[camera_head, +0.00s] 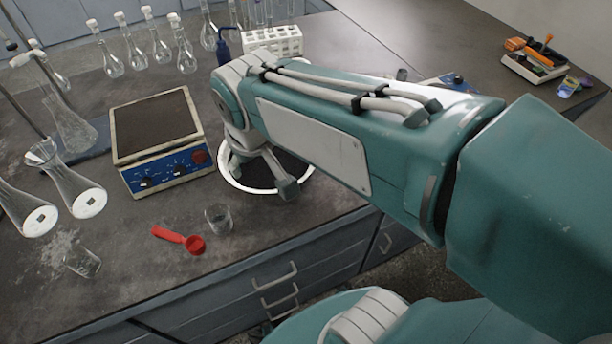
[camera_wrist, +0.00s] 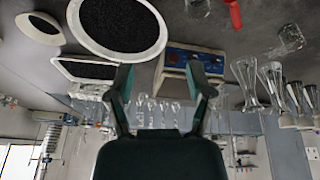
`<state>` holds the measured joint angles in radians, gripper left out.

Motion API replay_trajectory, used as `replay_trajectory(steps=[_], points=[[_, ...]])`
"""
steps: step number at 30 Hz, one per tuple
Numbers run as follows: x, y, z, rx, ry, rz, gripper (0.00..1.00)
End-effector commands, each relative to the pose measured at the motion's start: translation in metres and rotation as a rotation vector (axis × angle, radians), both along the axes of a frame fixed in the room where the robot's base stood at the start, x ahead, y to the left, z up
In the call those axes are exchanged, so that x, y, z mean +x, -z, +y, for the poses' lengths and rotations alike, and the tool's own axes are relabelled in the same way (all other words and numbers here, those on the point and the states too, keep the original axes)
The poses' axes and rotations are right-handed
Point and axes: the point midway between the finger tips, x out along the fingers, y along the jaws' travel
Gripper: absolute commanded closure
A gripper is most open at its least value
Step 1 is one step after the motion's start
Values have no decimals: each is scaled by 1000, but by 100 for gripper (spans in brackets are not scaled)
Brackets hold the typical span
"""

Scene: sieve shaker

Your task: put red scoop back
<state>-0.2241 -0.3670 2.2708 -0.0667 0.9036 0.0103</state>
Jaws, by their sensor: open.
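The red scoop (camera_head: 180,237) lies on the dark bench near its front edge, its handle pointing left and its bowl to the right. In the wrist view, the scoop (camera_wrist: 235,14) shows only in part at the top edge. My gripper (camera_head: 260,176) is over a round, white-rimmed dish (camera_head: 233,180) with a dark inside, to the right of the scoop and apart from it. In the wrist view, the two fingers of my gripper (camera_wrist: 161,78) are spread with nothing between them. My arm hides part of the dish in the head view.
A small clear beaker (camera_head: 219,218) stands just right of the scoop. A hotplate (camera_head: 155,125) with a blue panel is behind. Glass flasks (camera_head: 72,190) and a small glass (camera_head: 82,262) are at left. A tray (camera_head: 535,65) with orange-handled tools sits at the back right.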

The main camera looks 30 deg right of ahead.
Motion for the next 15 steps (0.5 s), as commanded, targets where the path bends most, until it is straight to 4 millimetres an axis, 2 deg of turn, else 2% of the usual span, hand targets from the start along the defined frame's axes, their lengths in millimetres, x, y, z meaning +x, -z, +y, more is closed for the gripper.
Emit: replay_trajectory(steps=[1, 6, 12, 15], points=[[-10, -4, -11, 11, 31, -21, 32], [-42, -9, -36, 42, 118, -75, 32], [-73, -8, -56, 70, 203, -132, 32], [-81, -6, -60, 76, 224, -146, 32]])
